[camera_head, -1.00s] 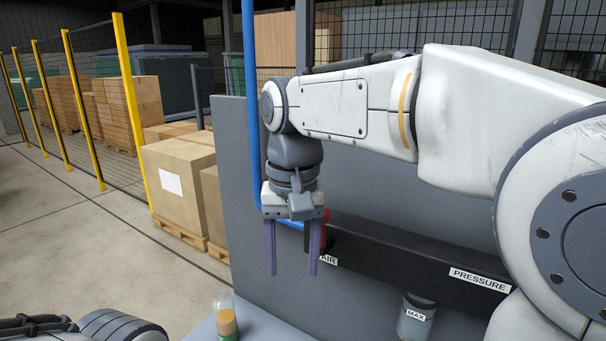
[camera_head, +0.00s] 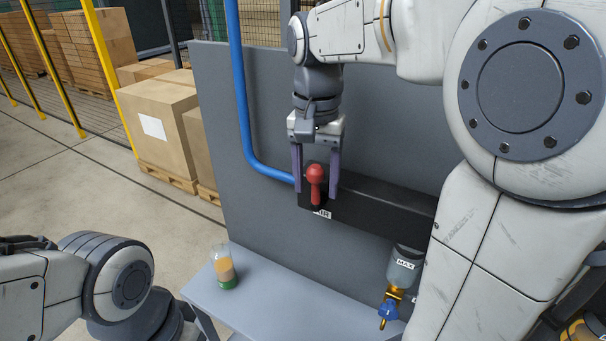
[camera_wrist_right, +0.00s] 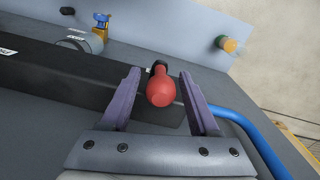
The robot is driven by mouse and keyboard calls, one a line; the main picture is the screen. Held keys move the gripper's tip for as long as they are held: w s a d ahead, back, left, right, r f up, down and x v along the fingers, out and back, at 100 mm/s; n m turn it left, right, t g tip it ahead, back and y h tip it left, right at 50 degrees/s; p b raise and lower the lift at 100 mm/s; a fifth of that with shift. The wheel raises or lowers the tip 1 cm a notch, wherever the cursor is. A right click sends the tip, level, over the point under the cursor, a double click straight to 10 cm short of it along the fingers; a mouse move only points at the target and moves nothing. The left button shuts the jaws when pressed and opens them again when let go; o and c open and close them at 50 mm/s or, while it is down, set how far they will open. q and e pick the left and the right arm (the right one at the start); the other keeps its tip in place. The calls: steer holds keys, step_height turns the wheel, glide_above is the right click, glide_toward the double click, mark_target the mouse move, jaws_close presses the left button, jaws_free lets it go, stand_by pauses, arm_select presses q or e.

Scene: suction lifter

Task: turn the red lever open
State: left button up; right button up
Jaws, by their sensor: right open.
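The red lever (camera_head: 315,182) is on the end of the black block, above the AIR label (camera_head: 322,213). Its round red knob is at the top. My right gripper (camera_head: 314,186) points down with its two purple fingers apart, one on each side of the lever in the head view. In the right wrist view the red lever (camera_wrist_right: 161,88) shows between the open fingers (camera_wrist_right: 160,98), with gaps on both sides. I cannot tell its exact depth against the fingers. My left arm shows at the lower left, but its gripper is out of view.
A blue hose (camera_head: 243,110) runs down the grey panel (camera_head: 222,130) into the block's left end. A canister labelled MAX (camera_head: 403,268) with a brass and blue valve (camera_head: 388,308) hangs at the right. A bottle (camera_head: 224,268) stands on the grey shelf (camera_head: 290,300).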

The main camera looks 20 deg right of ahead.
steer(key=shift+f, duration=0.45)
jaws_close()
stand_by(1.1)
